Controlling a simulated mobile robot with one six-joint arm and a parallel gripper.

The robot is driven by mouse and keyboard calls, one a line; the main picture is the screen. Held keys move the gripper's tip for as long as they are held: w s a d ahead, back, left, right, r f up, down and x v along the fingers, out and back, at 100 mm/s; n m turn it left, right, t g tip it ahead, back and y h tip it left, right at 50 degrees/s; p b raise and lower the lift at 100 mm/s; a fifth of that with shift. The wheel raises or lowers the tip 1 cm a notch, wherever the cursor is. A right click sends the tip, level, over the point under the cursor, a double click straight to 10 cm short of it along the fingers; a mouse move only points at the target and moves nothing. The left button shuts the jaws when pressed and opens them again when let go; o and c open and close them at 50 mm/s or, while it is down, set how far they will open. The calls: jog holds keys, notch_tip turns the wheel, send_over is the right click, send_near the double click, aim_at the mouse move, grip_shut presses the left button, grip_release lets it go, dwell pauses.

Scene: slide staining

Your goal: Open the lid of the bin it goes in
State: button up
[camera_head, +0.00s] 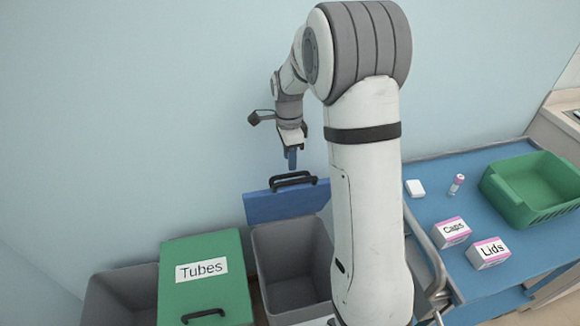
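A blue lid (287,207) with a black handle (292,181) stands raised at the back edge of a grey bin (293,275), whose inside is open to view. A green lid (205,290) labelled "Tubes", with a black handle near its front, lies flat to the left of that bin. My gripper (292,158) points down just above the blue lid's handle, apparently apart from it. A narrow blue piece shows at its tip; I cannot tell whether it is a held object or part of the fingers. The finger gap is too small to make out.
Another open grey bin (115,295) is at far left. A blue-topped table (430,185) at right holds a green crate (520,205), a small vial (456,185), a white item (415,188), and boxes labelled "Caps" (450,233) and "Lids" (488,254). My arm hides the area right of the bin.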

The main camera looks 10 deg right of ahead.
notch_tip(320, 180, up, 3)
jog(key=shift+w+f, duration=0.1)
